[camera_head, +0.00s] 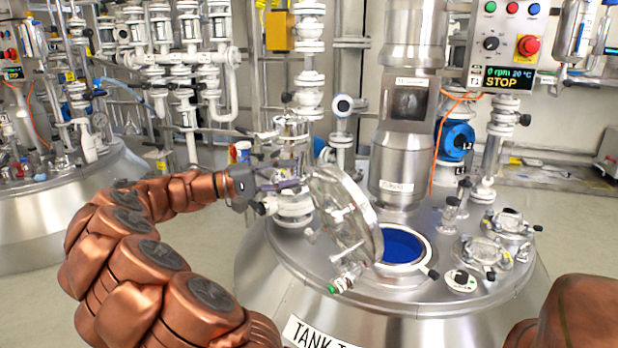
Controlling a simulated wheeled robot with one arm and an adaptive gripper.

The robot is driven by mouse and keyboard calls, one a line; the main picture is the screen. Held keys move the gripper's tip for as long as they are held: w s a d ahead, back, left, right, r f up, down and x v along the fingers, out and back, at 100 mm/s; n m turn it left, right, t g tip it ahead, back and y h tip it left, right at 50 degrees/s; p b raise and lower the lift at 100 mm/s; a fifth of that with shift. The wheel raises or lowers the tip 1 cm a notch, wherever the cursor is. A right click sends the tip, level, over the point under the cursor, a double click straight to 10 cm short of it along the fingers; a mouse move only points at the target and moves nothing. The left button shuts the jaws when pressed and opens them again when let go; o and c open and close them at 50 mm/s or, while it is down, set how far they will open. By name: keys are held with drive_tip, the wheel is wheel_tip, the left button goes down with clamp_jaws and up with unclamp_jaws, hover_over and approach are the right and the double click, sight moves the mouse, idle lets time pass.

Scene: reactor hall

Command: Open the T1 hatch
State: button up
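The T1 hatch is a round glass-and-metal lid (346,218) on the steel tank (310,275). It stands tilted up, leaning to the left of its opening. The round opening (402,247) shows a blue inside and is uncovered on its right part. The lid hides its left edge. A small fitting with a green end (340,284) sits at the lid's lower edge. My gripper (285,186) is at the left of the raised lid, close to its upper left edge. Its fingers are small and partly merge with the fittings behind, so contact and opening are unclear.
A control panel (505,45) reading "0 rpm 20 °C STOP" stands at upper right. A tall steel column (405,150) rises behind the opening. Smaller ports (485,252) and valves crowd the tank top at right. Another tank (50,225) stands at left. Floor shows between the tanks.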

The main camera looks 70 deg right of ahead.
sight(309, 168)
drive_tip(key=shift+b+x, duration=0.75)
drive_tip(key=shift+x, duration=1.8)
clamp_jaws()
drive_tip(key=shift+s+f, duration=0.1)
